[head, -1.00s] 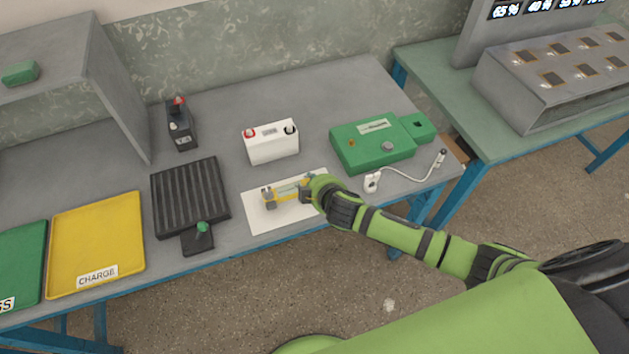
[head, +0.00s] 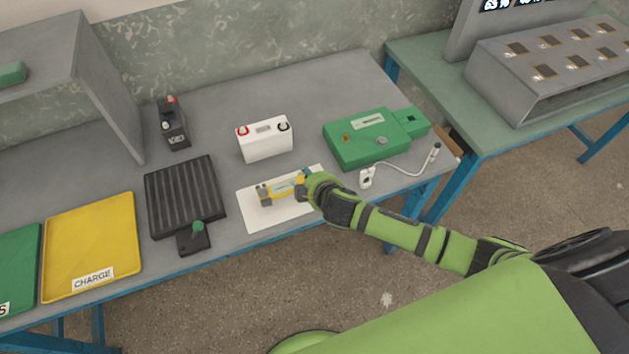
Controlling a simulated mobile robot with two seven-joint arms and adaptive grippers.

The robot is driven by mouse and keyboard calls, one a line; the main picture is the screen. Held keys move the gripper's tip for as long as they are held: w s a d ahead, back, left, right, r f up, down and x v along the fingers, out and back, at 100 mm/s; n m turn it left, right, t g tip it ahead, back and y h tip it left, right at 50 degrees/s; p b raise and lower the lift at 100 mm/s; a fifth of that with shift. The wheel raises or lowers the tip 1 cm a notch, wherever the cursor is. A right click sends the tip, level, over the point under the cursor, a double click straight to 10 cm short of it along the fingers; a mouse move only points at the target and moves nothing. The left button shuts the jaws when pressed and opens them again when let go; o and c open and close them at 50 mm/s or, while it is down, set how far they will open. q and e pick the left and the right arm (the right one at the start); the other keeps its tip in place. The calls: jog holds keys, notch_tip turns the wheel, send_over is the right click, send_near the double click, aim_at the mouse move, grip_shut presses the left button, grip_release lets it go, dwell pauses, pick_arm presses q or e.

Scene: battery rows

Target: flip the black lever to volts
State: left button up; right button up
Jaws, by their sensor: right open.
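I see no lever marked volts and no readable volts label. A small black device (head: 173,128) with a red and a pale knob on top stands at the back left. A black ribbed plate (head: 184,193) has a small black base with a green knob (head: 198,227) in front of it. A green box (head: 366,138) with a round grey knob stands right of the gripper. My left gripper is out of view.
A white battery (head: 265,140) with red and black terminals stands behind the sheet. A white corded plug (head: 366,177) lies near the right arm. A yellow tray (head: 92,243) marked CHARGE and a green tray (head: 18,270) lie left. The table's back middle is clear.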

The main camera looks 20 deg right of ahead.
jog(key=v, duration=0.7)
jog(key=shift+r, duration=0.1)
dwell(0.4)
jog(key=s+d+m+g, duration=0.3)
jog(key=s+m+g, duration=0.4)
jog(key=s, duration=1.3)
notch_tip(320, 180, down, 28)
jog(key=s+g+b, duration=0.1)
jog(key=s+b, duration=0.2)
jog(key=b, duration=0.1)
jog(key=s+d+f+g+b, duration=0.1)
jog(key=s+d+f+b, duration=0.1)
jog(key=s+f, duration=1.3)
jog(key=shift+d+f+b, duration=0.4)
jog(key=shift+f, duration=0.2)
